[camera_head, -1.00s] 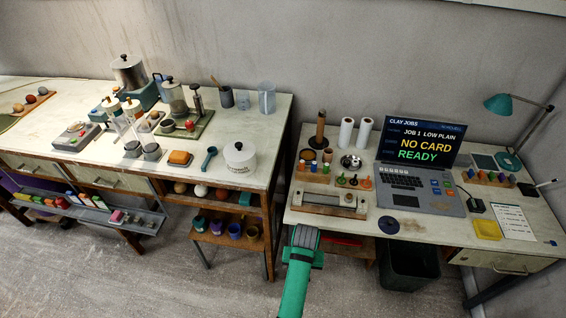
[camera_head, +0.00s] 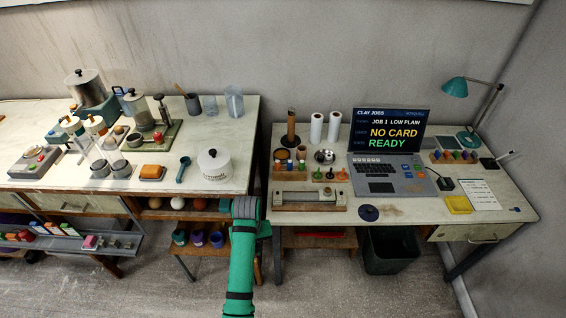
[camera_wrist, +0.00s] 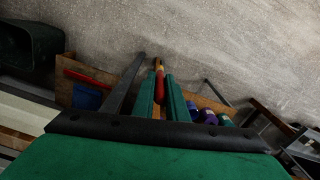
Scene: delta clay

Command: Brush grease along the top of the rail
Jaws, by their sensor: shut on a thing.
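The rail is a pale metal bar on a wooden base (camera_head: 308,198), lying along the front left of the right-hand bench. My green arm rises in front of the gap between the two benches, left of the rail and apart from it. In the wrist view my gripper (camera_wrist: 160,90) is shut on a slim red-and-tan handled thing, probably the brush (camera_wrist: 159,76). Its bristles cannot be made out, and the gripper is hidden in the head view. A brown-topped pot (camera_head: 282,155) stands behind the rail; its contents cannot be told.
A laptop (camera_head: 388,175) showing "NO CARD / READY" stands right of the rail. Small coloured pegs (camera_head: 317,175) stand just behind the rail. A dark disc (camera_head: 369,212) lies near the bench front. A dark bin (camera_head: 388,252) is below. The left bench is crowded.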

